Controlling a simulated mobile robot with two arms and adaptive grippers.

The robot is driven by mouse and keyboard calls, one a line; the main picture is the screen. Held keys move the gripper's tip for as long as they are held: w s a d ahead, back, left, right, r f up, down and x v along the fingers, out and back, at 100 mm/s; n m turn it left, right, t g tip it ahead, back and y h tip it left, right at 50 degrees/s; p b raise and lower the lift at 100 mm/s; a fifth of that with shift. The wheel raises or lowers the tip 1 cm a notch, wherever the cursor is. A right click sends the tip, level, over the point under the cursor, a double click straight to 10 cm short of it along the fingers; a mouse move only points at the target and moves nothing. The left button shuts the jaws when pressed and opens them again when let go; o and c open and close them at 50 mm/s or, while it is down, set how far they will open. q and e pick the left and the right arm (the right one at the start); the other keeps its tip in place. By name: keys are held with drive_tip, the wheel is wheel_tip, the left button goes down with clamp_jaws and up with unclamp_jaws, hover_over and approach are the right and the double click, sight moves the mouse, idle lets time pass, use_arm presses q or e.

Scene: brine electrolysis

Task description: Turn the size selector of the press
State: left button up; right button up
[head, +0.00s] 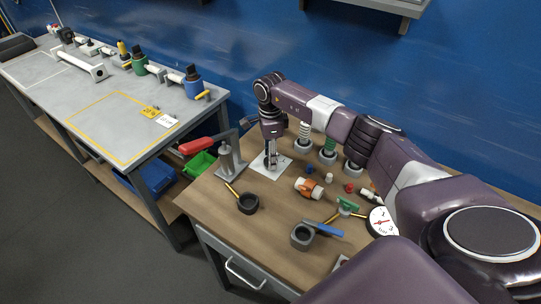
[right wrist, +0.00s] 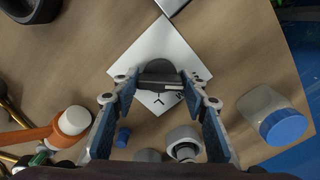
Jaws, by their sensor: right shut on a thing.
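The size selector (right wrist: 157,71) is a dark knob with a light pointer mark, on a white square plate (right wrist: 152,42) with black marks. The plate (head: 286,160) also shows in the head view, lying on the wooden bench beside the press (head: 231,163), which has a red lever handle (head: 199,144). My right gripper (head: 271,162) points down over the plate. In the right wrist view its fingers (right wrist: 160,86) are shut on the selector, one on each side. The gripper hides most of the selector in the head view. My left gripper is not in view.
A black ring-shaped tool (head: 248,204), an orange-and-white fitting (head: 308,187), a grey block (head: 302,236) and a dial gauge (head: 381,222) lie on the bench in front. Several springs on posts stand behind. A grey table (head: 85,100) stands to the left.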

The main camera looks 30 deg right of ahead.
drive_tip(key=m+b, duration=0.1)
drive_tip(key=m, duration=0.3)
drive_tip(key=shift+f, duration=0.1)
drive_tip(key=m+b, duration=0.1)
drive_tip(key=m, duration=0.3)
drive_tip(key=shift+m, duration=0.3)
drive_tip(key=m, duration=0.9)
drive_tip(key=shift+m, duration=0.3)
drive_tip(key=o, duration=1.2)
drive_tip(key=shift+c, duration=0.2)
